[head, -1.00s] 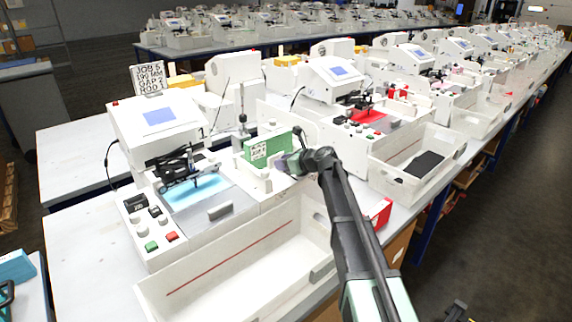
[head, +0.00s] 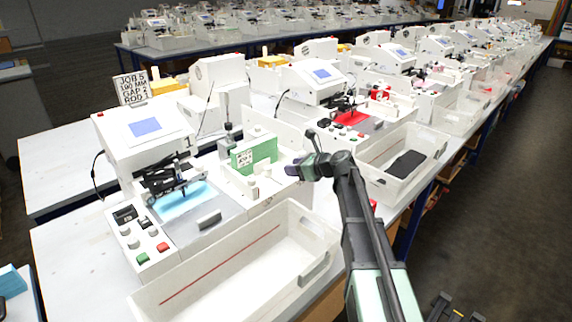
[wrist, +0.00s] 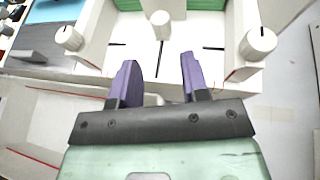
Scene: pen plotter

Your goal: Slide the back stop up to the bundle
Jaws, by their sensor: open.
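The bundle looks to be the green block (head: 262,150) with a white label, standing in the white bay of the nearest machine. Its green face (wrist: 205,4) shows at the top edge of the wrist view. A white block with a round knob (wrist: 160,22), probably the back stop, stands in front of the green face; I cannot tell whether they touch. My gripper (wrist: 162,82) is open, its purple fingers apart with nothing between them. It is on the near side of that knob, over the white floor. In the head view my gripper (head: 297,168) is right of the bundle.
White knobbed posts stand left (wrist: 68,38) and right (wrist: 258,43) of the bay. Dark slots mark its floor. A white tray (head: 240,270) with a red line lies in front of the machine. A sign (head: 131,88) reads "JOB 5, 190 MM, GAP 2, ROD 1".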

